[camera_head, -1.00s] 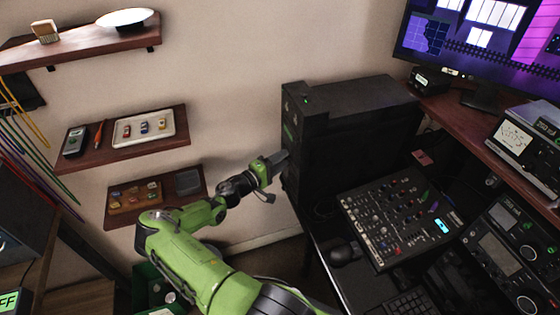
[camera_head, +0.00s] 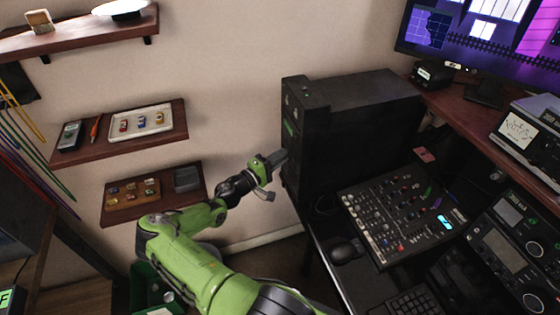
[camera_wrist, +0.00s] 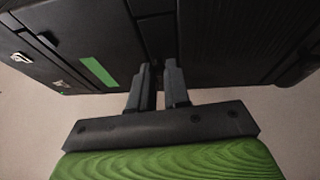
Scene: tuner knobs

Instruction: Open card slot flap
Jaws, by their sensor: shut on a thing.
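A black computer tower (camera_head: 350,120) stands on the desk, its narrow front facing my arm. In the wrist view its dark front (camera_wrist: 230,35) fills the top, with a green strip (camera_wrist: 98,72) left of the fingers. My gripper (camera_head: 279,158) is at that front, on its lower part. In the wrist view the gripper's fingers (camera_wrist: 160,75) point at the front panel and stand close together with a narrow gap. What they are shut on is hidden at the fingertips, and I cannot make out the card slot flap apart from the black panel.
A mixer panel (camera_head: 400,215) with knobs and a mouse (camera_head: 345,250) lie right of the tower. Wall shelves (camera_head: 120,135) with small items are at the left. A monitor (camera_head: 480,35) stands at the upper right. The wall between shelves and tower is clear.

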